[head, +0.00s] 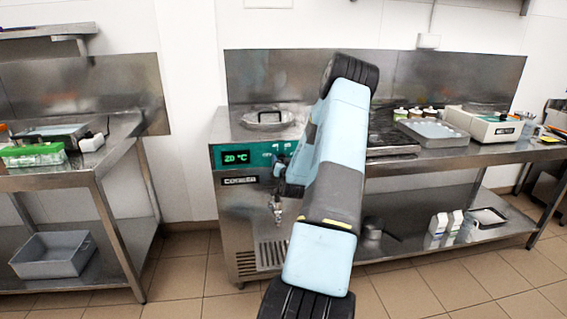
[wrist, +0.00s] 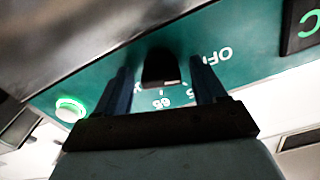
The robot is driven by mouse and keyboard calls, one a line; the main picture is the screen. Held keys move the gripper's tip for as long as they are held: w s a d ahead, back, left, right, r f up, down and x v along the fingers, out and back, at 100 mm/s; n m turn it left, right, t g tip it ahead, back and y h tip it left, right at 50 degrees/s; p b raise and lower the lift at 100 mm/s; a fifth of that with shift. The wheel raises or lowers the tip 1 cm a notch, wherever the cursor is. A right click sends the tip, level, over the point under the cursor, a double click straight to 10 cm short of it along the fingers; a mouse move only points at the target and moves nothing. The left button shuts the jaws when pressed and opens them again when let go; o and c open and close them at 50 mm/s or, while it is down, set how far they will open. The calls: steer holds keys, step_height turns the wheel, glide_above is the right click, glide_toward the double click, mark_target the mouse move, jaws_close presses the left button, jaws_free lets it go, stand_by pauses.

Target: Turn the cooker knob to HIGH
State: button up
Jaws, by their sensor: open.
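The cooker (head: 240,198) is a steel cabinet with a teal control panel and a lit display (head: 236,157) reading 20 °C. My gripper (head: 279,166) is at the right part of this panel and hides the knob in the head view. In the wrist view the black knob (wrist: 160,68) lies between my two open blue fingers, one on each side. I cannot tell whether either finger touches it. The word OFF (wrist: 217,56) is printed beside the knob, with small dial marks near it. HIGH cannot be read.
A lit green button (wrist: 70,108) is on the panel to the left in the wrist view. A round lid (head: 268,119) is on the cooker's top, and a tap (head: 277,210) sticks out below the panel. Steel tables (head: 110,160) stand to the left and right.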

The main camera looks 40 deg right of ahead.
steer(key=c, duration=1)
steer(key=shift+s+d, duration=0.1)
steer(key=shift+d, duration=0.05)
steer(key=shift+c, duration=0.3)
